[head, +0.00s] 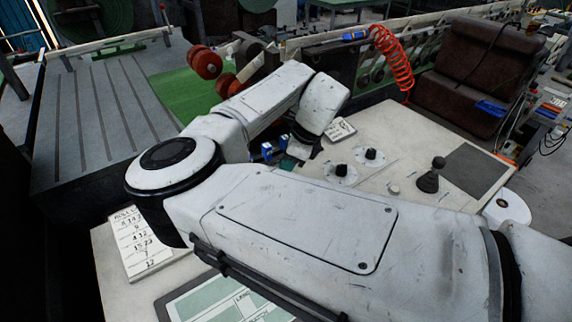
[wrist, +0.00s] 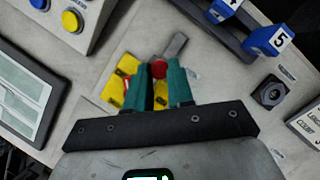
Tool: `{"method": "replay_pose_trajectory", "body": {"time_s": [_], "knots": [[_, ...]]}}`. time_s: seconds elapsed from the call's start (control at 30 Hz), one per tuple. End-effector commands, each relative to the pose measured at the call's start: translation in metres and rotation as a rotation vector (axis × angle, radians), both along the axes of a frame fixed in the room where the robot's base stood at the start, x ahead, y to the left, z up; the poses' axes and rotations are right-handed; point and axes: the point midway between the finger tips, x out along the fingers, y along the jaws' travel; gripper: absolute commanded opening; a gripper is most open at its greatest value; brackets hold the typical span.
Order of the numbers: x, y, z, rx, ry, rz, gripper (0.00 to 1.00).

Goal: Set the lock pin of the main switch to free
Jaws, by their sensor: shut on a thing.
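In the wrist view, the main switch shows as yellow plates (wrist: 112,92) with red parts (wrist: 127,88) and a grey lever (wrist: 175,46) on the pale panel. A small round red piece (wrist: 159,69), which looks like the lock pin's head, sits between the green fingers. My gripper (wrist: 158,74) is shut on it. The fingers hide much of the switch, so I cannot tell the pin's setting. In the head view my arm covers the switch and my gripper.
In the wrist view, blue numbered blocks (wrist: 268,42) stand close at the upper right, above a black knob (wrist: 270,92). A box with a yellow button (wrist: 72,20) is at upper left. In the head view, black knobs (head: 341,170) and a black lever (head: 429,181) rise from the panel.

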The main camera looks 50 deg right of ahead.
Motion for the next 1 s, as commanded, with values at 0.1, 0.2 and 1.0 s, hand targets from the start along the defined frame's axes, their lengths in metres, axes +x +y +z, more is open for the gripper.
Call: {"method": "replay_pose_trajectory", "body": {"time_s": [0.1,0.2,1.0], "knots": [[0.0,0.0,0.0,-0.001,0.0,0.0,0.0],[0.005,-0.002,0.001,-0.002,-0.001,0.002,0.0],[0.032,-0.009,0.001,-0.002,-0.003,0.001,0.46]]}}
